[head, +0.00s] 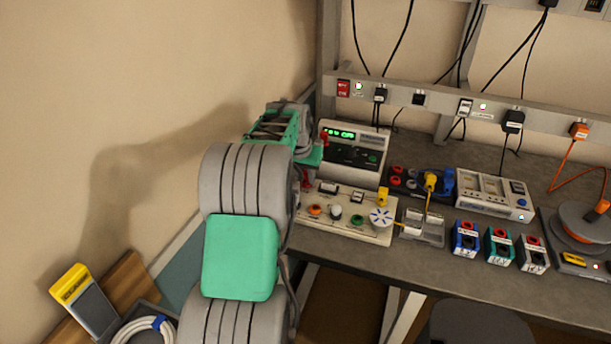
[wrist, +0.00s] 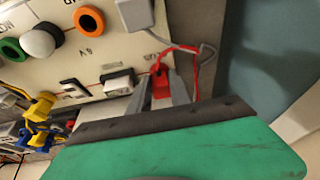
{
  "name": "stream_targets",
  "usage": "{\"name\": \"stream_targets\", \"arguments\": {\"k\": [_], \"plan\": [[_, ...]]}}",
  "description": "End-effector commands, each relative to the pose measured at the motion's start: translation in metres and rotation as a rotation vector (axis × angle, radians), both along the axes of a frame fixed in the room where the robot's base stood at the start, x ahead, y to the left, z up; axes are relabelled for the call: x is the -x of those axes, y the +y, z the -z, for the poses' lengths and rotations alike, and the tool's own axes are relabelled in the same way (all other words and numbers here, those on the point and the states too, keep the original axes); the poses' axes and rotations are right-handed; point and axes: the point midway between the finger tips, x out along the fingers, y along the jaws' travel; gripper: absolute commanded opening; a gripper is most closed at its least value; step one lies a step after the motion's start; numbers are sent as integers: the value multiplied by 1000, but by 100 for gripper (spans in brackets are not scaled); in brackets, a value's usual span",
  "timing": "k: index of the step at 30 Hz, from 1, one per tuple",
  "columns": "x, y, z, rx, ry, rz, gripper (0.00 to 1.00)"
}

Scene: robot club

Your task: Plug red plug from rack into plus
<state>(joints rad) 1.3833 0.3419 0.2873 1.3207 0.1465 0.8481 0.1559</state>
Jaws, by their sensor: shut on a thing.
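The red plug (wrist: 160,80) is between the fingertips of my gripper (wrist: 162,90) in the wrist view, with a red lead running off it. Its tip is at the edge of the cream circuit board (wrist: 70,65), beside a switch. I cannot tell whether it is seated in a socket. The plus label is not readable. In the head view my gripper (head: 306,172) is over the back left corner of the board (head: 345,226), with a bit of red below it.
A power supply (head: 352,160) with a green display stands close behind my gripper. A yellow plug (head: 430,181) rises right of the board. Several small terminal boxes (head: 498,247) line the bench front. The wall is close on the left.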

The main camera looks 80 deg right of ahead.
Motion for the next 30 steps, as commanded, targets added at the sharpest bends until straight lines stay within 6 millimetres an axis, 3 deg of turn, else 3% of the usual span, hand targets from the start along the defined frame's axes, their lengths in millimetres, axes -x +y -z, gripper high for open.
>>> {"name": "stream_targets", "arguments": {"k": [12, 13, 21, 30], "plan": [[0, 1, 4, -3, 1, 0, 0], [0, 1, 4, -3, 1, 0, 25], [0, 1, 4, -3, 0, -1, 47], [0, 1, 1, -1, 0, 0, 49]]}}
